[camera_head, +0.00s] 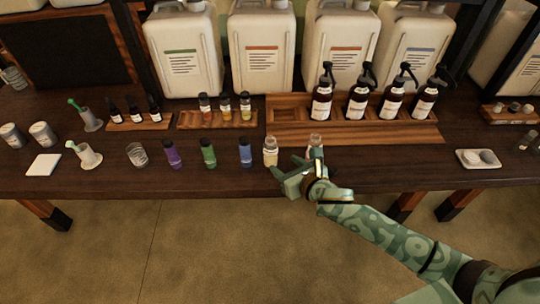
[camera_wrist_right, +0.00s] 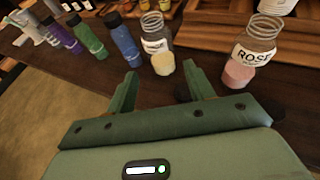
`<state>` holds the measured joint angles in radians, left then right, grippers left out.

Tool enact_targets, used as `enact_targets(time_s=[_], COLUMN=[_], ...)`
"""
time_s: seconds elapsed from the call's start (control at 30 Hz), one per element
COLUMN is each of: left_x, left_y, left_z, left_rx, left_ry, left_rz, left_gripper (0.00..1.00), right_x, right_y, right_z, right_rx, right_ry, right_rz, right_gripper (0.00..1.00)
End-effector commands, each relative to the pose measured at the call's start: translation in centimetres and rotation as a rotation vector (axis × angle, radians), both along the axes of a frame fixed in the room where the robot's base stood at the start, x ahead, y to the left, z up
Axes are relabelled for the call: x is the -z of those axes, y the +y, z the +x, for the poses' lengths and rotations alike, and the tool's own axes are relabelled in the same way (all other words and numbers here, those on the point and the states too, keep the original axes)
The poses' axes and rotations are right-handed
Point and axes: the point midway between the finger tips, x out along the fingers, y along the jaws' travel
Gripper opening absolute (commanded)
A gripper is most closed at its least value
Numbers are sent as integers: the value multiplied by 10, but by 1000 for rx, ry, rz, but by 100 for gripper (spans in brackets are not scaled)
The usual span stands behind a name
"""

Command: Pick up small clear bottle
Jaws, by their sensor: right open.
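Two small clear bottles stand upright near the table's front edge. One clear bottle (camera_head: 270,152) has pale cream contents; in the right wrist view (camera_wrist_right: 160,50) it stands just beyond the gap between my fingertips. The other clear bottle (camera_head: 315,142) has pinkish contents; its label reads "ROSE" in the right wrist view (camera_wrist_right: 245,55), where it stands right of my fingers. My right gripper (camera_head: 293,166) is open and empty at the front edge, partly covering the pink bottle's lower part in the head view. My left gripper is not in view.
Blue (camera_head: 245,152), green (camera_head: 208,153) and purple (camera_head: 172,154) bottles stand in a row to the left. Behind is a wooden tray (camera_head: 350,134) with brown pump bottles (camera_head: 322,95). A small white dish (camera_head: 478,158) lies far right, with bare table before it.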

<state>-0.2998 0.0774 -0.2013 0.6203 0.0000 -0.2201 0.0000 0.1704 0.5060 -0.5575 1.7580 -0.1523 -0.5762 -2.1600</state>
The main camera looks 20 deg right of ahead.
Motion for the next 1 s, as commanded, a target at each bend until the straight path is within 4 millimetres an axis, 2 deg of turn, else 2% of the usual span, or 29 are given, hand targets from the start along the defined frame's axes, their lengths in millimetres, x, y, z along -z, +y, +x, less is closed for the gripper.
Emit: enact_targets(time_s=[0.03,0.1,0.37,0.6,0.73,0.93,1.0], left_x=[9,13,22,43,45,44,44], left_y=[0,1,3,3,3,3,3], left_z=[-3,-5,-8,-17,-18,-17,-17], left_rx=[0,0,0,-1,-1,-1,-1], left_ry=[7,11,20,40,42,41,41], left_rz=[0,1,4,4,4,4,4], left_gripper=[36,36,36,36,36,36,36], right_x=[10,15,23,40,41,38,38], right_y=[2,5,10,17,19,19,19], right_z=[12,25,47,82,90,90,90], right_rx=[2,2,1,2,1,0,0], right_ry=[2,2,2,5,4,1,1], right_rz=[2,2,5,5,2,2,2], right_gripper=[53,53,53,53,53,53,34])
